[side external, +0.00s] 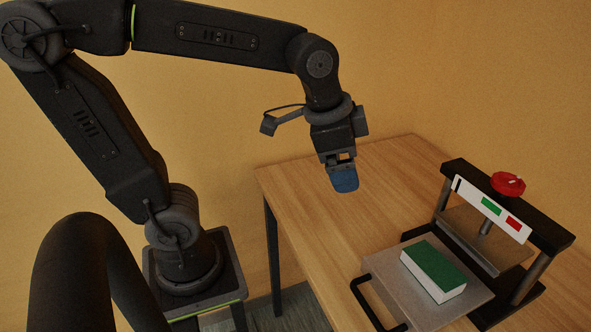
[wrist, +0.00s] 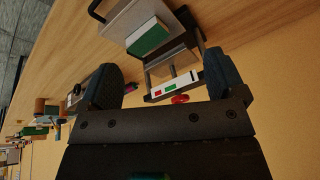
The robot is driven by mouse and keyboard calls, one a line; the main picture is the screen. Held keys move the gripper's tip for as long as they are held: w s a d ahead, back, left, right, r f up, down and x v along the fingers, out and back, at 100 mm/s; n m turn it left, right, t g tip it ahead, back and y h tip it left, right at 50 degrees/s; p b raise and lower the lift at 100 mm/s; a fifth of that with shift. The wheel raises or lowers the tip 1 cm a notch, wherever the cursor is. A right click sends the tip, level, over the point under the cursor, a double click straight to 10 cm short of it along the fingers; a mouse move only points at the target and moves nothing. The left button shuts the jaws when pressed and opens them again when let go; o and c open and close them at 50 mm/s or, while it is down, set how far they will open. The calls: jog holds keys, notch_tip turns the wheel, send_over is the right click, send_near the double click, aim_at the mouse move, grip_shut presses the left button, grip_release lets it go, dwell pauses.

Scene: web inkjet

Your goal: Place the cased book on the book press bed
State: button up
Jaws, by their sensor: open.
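The cased book (side external: 433,266), with a green cover and white page edges, lies flat on the grey bed (side external: 385,266) of the book press (side external: 455,172). The bed sticks out in front of the press frame, and nothing covers the book. My gripper (side external: 343,182), with blue finger pads, is above the table, up and to the left of the book and apart from it. In the wrist view, the book (wrist: 148,38) and bed (wrist: 112,27) show beyond my open, empty fingers (wrist: 166,80).
The press has a red knob (side external: 508,184), a white panel with green and red marks (side external: 493,208), and a black handle (side external: 378,302) on the bed's front. The wooden table (side external: 320,222) left of the press is clear. Several small blurred items (wrist: 40,120) show at left in the wrist view.

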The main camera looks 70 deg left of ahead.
jog(key=s+a+f+n+t, duration=0.1)
jog(key=s+a+f+n, duration=0.1)
jog(key=s+n, duration=0.3)
jog(key=shift+s+a+t, duration=0.3)
jog(key=shift+s, duration=0.9)
jog(key=shift+c, duration=0.2)
